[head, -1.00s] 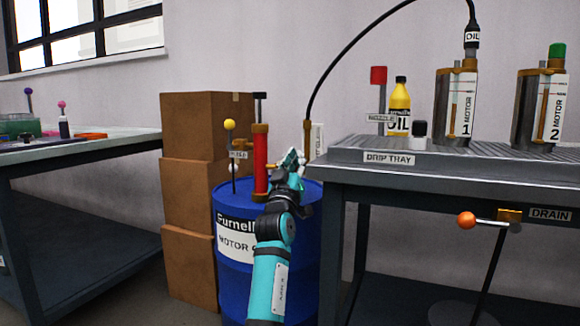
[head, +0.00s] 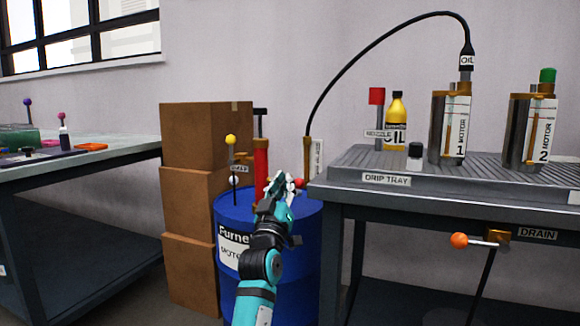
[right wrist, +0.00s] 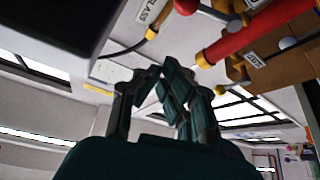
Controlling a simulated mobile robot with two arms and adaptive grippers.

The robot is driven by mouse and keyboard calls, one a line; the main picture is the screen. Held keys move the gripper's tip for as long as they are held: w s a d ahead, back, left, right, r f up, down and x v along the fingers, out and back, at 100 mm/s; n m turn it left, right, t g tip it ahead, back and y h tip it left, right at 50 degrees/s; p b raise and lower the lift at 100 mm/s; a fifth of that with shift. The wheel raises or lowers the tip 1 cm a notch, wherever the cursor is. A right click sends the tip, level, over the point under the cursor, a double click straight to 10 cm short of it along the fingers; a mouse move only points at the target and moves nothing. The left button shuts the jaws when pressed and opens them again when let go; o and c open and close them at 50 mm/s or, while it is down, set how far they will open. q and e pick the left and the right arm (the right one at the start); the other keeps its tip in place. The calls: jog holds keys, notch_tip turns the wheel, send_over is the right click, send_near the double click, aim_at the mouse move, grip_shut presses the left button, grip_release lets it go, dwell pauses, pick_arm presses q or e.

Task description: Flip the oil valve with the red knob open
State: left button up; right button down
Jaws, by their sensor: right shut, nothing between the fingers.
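The red knob (head: 298,183) shows just right of my right gripper in the head view, near the brass pipe (head: 307,155) on top of the blue oil drum (head: 300,235). It also shows at the top edge of the right wrist view (right wrist: 187,6). My right gripper (head: 280,182) is shut and empty, in front of the pump area above the drum. In the right wrist view its fingers (right wrist: 172,82) are closed together, apart from the knob in the picture. The valve's lever is mostly hidden in the head view. My left gripper is out of view.
A red pump cylinder (head: 261,160) and a yellow knob (head: 231,139) stand left of the gripper. The drip tray table (head: 335,195) is close on the right, with an orange drain knob (head: 459,240). Cardboard boxes (head: 190,205) stand behind left.

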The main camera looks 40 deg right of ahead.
jog(key=shift+v, duration=1)
jog(key=shift+w, duration=0.1)
